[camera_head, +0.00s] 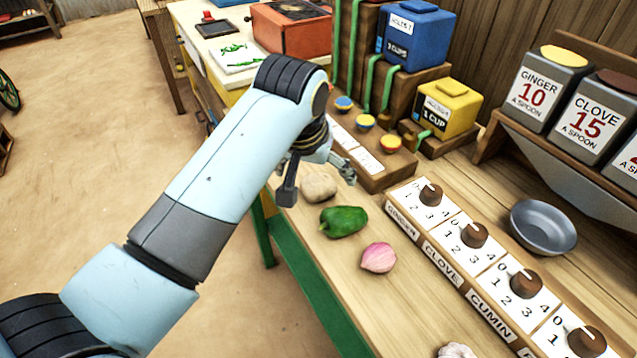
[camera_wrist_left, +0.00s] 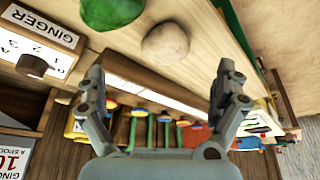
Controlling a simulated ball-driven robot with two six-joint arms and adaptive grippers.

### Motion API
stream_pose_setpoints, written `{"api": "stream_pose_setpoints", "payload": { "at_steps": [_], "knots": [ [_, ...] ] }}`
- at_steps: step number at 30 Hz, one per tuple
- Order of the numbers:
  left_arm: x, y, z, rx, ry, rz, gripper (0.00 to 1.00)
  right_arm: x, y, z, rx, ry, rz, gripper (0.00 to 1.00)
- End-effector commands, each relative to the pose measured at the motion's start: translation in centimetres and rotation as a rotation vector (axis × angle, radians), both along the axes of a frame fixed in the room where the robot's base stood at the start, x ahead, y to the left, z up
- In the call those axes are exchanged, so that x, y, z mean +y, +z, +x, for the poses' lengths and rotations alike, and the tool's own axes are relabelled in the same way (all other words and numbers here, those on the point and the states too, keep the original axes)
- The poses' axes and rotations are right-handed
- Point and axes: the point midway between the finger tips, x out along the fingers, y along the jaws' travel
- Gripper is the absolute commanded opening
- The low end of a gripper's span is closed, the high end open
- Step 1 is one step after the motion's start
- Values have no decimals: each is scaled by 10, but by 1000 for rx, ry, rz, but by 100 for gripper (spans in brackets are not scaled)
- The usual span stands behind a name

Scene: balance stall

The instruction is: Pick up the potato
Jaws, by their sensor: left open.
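The potato (camera_head: 319,186) is a pale tan lump on the wooden counter, at the far end of a row of vegetables. It also shows in the left wrist view (camera_wrist_left: 166,44), near the top middle. My left gripper (camera_head: 318,180) is open and empty, its fingers above and around the potato's far side in the head view. In the left wrist view the two fingers (camera_wrist_left: 163,84) stand wide apart, with the potato beyond their tips and roughly between them. The gripper hides part of the counter behind the potato. My right gripper is not in view.
A green pepper (camera_head: 343,221) lies close to the potato, then a pink onion (camera_head: 379,258). A dial panel (camera_head: 440,212) runs along the right. A low box with coloured knobs (camera_head: 372,172) stands behind the gripper. The counter's edge is close on the left.

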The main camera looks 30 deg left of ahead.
Motion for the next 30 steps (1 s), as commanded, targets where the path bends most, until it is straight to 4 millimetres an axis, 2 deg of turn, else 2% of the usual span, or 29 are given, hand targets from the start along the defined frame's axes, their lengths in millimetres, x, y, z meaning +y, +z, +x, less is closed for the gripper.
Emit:
{"api": "stream_pose_setpoints", "payload": {
  "at_steps": [3,11,19,27,28,30],
  "knots": [
    [3,-20,8,2,-1,2,100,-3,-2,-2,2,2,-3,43],
    [7,-41,18,0,0,2,100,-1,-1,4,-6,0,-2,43],
    [15,-76,34,1,-1,1,100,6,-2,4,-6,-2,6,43],
    [16,-80,36,-2,-1,1,100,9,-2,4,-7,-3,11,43],
    [16,-80,36,-1,-1,1,98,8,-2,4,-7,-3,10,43],
    [16,-80,36,-1,-1,1,89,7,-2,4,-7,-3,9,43]
  ]
}}
